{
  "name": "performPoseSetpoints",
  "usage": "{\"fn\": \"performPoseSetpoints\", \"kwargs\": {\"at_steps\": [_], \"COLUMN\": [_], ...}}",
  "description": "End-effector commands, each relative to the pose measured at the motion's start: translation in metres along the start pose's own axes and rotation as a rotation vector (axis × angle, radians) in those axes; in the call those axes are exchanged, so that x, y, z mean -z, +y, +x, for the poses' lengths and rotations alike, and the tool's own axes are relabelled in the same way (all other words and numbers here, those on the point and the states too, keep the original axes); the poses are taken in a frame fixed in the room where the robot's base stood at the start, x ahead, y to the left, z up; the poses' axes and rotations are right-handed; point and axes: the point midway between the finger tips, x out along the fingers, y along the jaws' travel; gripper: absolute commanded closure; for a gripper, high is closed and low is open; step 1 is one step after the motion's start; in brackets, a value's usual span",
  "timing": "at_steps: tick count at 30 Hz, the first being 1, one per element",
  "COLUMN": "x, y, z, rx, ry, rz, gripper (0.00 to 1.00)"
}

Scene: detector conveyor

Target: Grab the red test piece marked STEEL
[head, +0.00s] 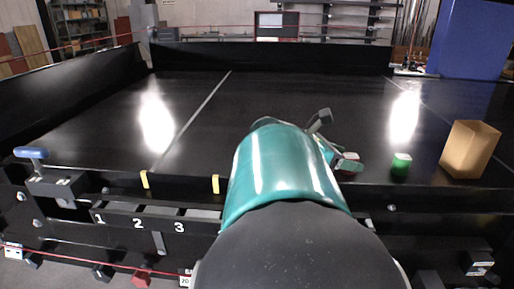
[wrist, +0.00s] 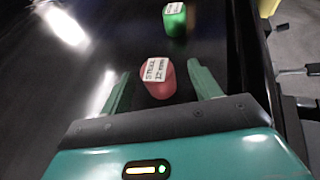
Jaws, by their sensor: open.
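The red test piece (wrist: 158,80) has a white label that reads STEEL. In the wrist view it stands on the black belt between the two fingers of my gripper (wrist: 160,85), with a gap on both sides. My gripper is open and empty.
A green test piece (head: 400,164) stands to the right, and it also shows beyond the red one in the wrist view (wrist: 174,19). A brown box (head: 468,149) stands further right. A low rail (head: 120,181) runs along the belt's near edge. The belt's middle is clear.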

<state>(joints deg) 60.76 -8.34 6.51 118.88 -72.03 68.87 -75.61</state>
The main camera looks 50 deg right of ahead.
Motion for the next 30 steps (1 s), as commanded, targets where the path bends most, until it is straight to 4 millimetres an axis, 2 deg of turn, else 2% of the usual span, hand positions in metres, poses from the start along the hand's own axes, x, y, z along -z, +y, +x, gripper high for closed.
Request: {"fn": "performPoseSetpoints", "kwargs": {"at_steps": [9,17,20,25,30], "x": [0.005,0.004,0.004,0.004,0.004], "y": [0.003,0.004,0.004,0.004,0.004], "z": [0.046,0.050,0.050,0.050,0.049], "rx": [0.003,0.000,0.000,0.000,0.000], "ry": [0.002,0.001,0.001,0.001,0.001], "rz": [0.000,0.000,0.000,0.000,0.000], "gripper": [0.38,0.38,0.53,0.87,0.87]}}
